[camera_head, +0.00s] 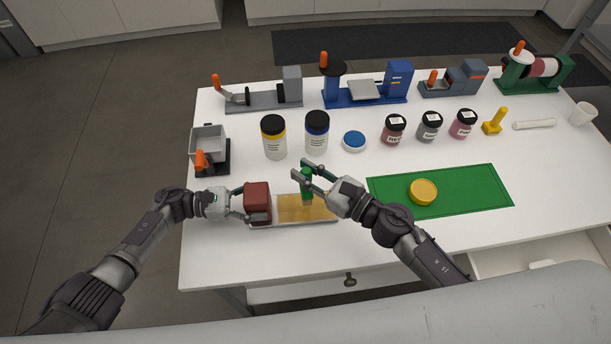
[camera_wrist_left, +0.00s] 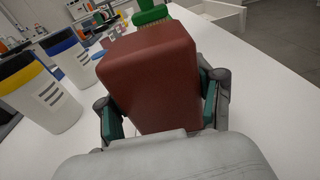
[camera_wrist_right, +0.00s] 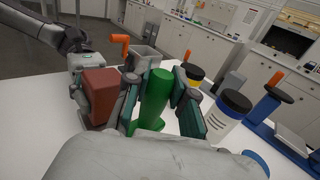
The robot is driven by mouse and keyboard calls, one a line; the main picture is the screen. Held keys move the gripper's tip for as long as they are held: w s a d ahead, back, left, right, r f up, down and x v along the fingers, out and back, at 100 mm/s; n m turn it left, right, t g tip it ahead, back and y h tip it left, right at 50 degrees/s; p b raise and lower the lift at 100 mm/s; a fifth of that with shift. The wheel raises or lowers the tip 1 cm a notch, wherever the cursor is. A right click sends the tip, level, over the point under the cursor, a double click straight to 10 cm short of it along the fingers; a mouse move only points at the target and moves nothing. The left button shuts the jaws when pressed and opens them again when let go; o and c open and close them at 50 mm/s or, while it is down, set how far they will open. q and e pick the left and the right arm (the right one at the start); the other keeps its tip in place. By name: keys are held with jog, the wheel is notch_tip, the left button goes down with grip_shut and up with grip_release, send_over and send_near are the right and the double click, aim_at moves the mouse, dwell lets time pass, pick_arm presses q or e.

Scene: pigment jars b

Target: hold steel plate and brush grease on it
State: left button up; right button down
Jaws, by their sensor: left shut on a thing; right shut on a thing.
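The steel plate (camera_head: 262,224) lies flat on the table, its surface largely covered by a yellowish grease layer (camera_head: 300,213). My left gripper (camera_head: 243,203) is shut on a dark red block (camera_head: 258,202) at the plate's left end; the block fills the left wrist view (camera_wrist_left: 155,80). My right gripper (camera_head: 306,174) is shut on the green handle of a brush (camera_head: 307,190), held upright over the greased area. The handle also shows in the right wrist view (camera_wrist_right: 153,100). Bristles show in the left wrist view; whether they touch the plate I cannot tell.
A green mat (camera_head: 470,200) with a yellow round lid (camera_head: 423,191) lies right of the plate. Yellow-label (camera_head: 274,138) and blue-label (camera_head: 316,136) jars stand behind it, with a blue lid (camera_head: 354,141) and several small jars. Machines line the back edge. An open drawer (camera_head: 530,258) is at front right.

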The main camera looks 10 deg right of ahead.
pick_arm(q)
jog(key=shift+s+a+f, duration=0.1)
jog(key=shift+s+f, duration=0.15)
jog(key=shift+f, duration=0.2)
jog(key=o, duration=1.6)
jog(key=shift+w+r, duration=0.1)
jog(key=shift+w, duration=0.05)
jog(key=shift+r, duration=0.15)
jog(key=a, duration=0.7)
jog(key=a+r, duration=0.1)
jog(key=a, duration=0.3)
jog(key=shift+w+a+r, duration=0.1)
jog(key=shift+w+a, duration=0.2)
jog(key=shift+a, duration=0.15)
